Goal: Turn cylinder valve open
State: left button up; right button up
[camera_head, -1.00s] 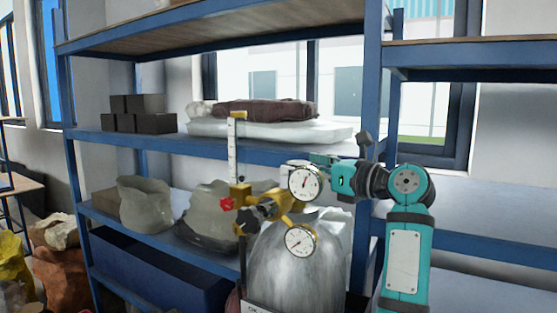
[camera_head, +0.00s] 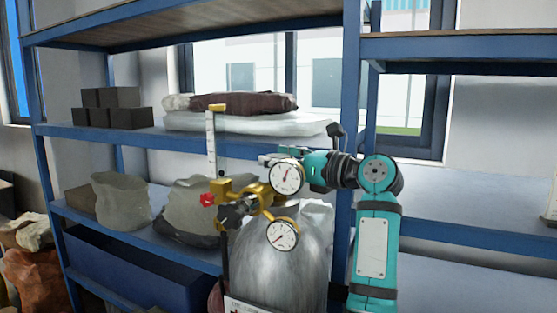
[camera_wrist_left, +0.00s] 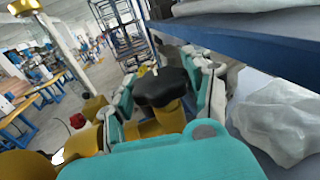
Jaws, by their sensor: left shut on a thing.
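A silver gas cylinder (camera_head: 280,270) stands in front of the shelf. Its brass regulator (camera_head: 262,196) carries two round white gauges, an upper one (camera_head: 287,177) and a lower one (camera_head: 282,235), plus a red knob (camera_head: 207,199) and a black knob (camera_head: 237,212). My left gripper (camera_wrist_left: 160,85), with teal and white fingers, is shut on a black valve knob (camera_wrist_left: 162,88) above brass fittings. In the head view the gripper (camera_head: 292,162) reaches in from the right, behind the upper gauge, which hides the grasp. The right gripper is not in view.
A blue-framed shelf (camera_head: 130,138) stands close behind the cylinder, with dark boxes (camera_head: 108,107), folded bags (camera_head: 245,123) and translucent sacks (camera_head: 120,200). A blue post (camera_head: 350,60) rises behind my arm. A vertical flow tube (camera_head: 211,145) stands above the regulator.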

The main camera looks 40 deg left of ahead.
pick_arm(q)
jog(key=shift+n+g, duration=0.3)
jog(key=shift+g, duration=0.4)
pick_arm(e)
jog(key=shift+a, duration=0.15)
pick_arm(q)
jog(key=shift+n+g, duration=0.6)
jog(key=shift+g, duration=0.1)
jog(key=shift+r+n+g+h+p, duration=0.1)
jog(key=shift+n+g+h+p, duration=0.2)
jog(key=shift+n+g+h, duration=0.55)
jog(key=shift+n+g+h+p, duration=0.75)
jog(key=shift+n+g, duration=0.4)
jog(key=shift+g, duration=1)
jog(key=shift+n+g, duration=0.3)
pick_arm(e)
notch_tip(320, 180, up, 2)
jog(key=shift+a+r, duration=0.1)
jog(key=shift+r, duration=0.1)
pick_arm(q)
jog(key=o, duration=1.2)
jog(key=shift+c, duration=0.2)
